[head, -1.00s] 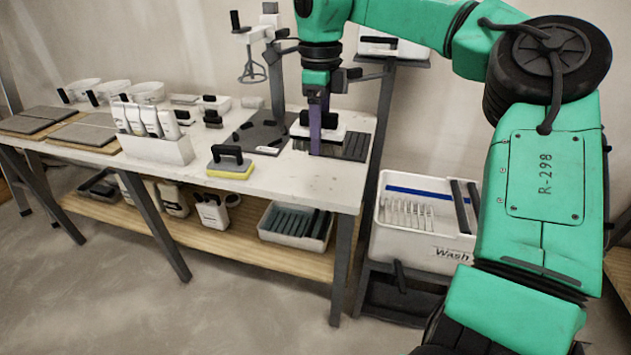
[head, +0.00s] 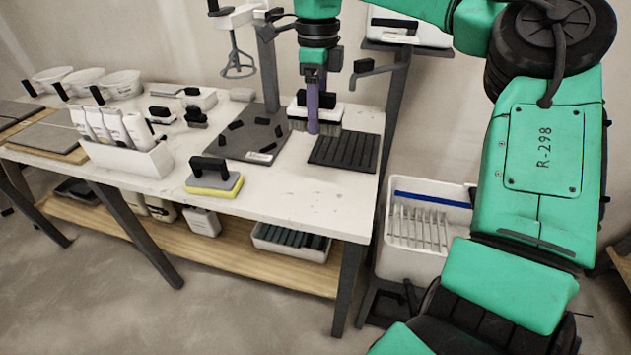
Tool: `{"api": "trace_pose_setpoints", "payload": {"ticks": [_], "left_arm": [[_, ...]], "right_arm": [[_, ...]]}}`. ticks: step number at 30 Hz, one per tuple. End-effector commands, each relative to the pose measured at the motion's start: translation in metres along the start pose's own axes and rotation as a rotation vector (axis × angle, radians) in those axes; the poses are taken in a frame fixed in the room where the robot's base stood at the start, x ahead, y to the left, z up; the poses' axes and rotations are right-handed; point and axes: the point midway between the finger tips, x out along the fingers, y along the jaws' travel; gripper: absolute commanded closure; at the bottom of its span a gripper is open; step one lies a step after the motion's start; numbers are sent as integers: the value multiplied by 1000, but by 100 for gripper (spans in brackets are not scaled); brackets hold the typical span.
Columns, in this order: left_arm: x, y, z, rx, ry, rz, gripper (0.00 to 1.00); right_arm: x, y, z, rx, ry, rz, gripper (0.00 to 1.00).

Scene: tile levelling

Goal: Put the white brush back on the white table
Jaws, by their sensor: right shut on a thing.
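The white brush (head: 333,113) is a white block with a dark handle and pale bristles below. It is at the back right of the white table (head: 310,200), behind a ribbed black mat (head: 344,150). My right gripper (head: 315,102), with purple fingers, points down and is shut on the brush's handle. The fingers hide part of the brush. I cannot tell whether the bristles touch the table top. My left gripper is out of view.
A grey board with dark pieces (head: 247,138) lies left of the brush. A yellow-edged sponge float (head: 214,180) sits near the front edge. A white wash tub (head: 410,258) stands right of the table. The front right table top is clear.

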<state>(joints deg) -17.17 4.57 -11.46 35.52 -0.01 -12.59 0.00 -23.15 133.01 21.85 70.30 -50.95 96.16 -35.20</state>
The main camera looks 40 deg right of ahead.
Motion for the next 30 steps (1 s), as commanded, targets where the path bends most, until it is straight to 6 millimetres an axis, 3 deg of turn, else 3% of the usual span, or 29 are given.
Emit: {"api": "trace_pose_setpoints", "payload": {"ticks": [13, 22, 30], "left_arm": [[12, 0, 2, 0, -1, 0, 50], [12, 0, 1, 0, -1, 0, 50], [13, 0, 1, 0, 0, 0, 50]], "right_arm": [[137, 1, 0, 0, 2, 6, 100], [189, 1, 1, -1, 2, 3, 100], [194, 0, 1, 0, -1, 0, 100]]}}
